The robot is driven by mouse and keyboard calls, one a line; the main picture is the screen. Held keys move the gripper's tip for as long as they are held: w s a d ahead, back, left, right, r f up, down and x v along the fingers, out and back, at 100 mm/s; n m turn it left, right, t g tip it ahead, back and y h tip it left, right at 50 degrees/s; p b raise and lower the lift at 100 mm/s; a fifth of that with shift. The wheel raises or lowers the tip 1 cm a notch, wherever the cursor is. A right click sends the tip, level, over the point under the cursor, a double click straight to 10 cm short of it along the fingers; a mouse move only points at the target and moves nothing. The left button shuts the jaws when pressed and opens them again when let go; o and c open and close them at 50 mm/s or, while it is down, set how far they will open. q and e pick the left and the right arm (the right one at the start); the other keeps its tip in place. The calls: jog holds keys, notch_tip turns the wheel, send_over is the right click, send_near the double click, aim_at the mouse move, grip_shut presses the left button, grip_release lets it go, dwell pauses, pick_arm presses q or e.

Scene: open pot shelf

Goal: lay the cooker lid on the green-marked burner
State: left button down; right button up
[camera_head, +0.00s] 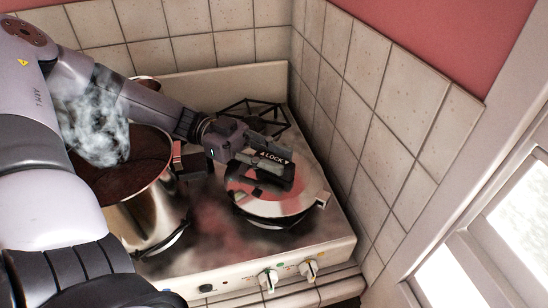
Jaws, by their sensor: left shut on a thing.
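The cooker lid (305,196) is a shiny round metal disc with a reddish reflection and a long black handle (272,157) marked LOCK. My left gripper (236,150) is shut on the lid at its handle. The lid is roughly level over the front right burner (283,223), whose dark ring shows below its near edge. I cannot tell whether the lid touches the burner or hangs just above it. No green mark on a burner can be made out clearly. My right gripper is not in view.
A large open steel pot (150,215) with dark brown contents stands on the left, with steam rising. The back right burner (250,112) has a bare black grate. A tiled wall (375,115) stands close on the right. Knobs (310,270) line the stove's front.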

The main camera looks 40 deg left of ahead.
pick_arm(q)
jog(key=shift+f, duration=0.1)
jog(key=c, duration=1.4)
grip_release()
jog(key=shift+f, duration=0.1)
jog(key=shift+s+a, duration=0.15)
jog(key=shift+a, duration=1.85)
jog(key=shift+s+a, duration=0.15)
jog(key=shift+a, duration=1.8)
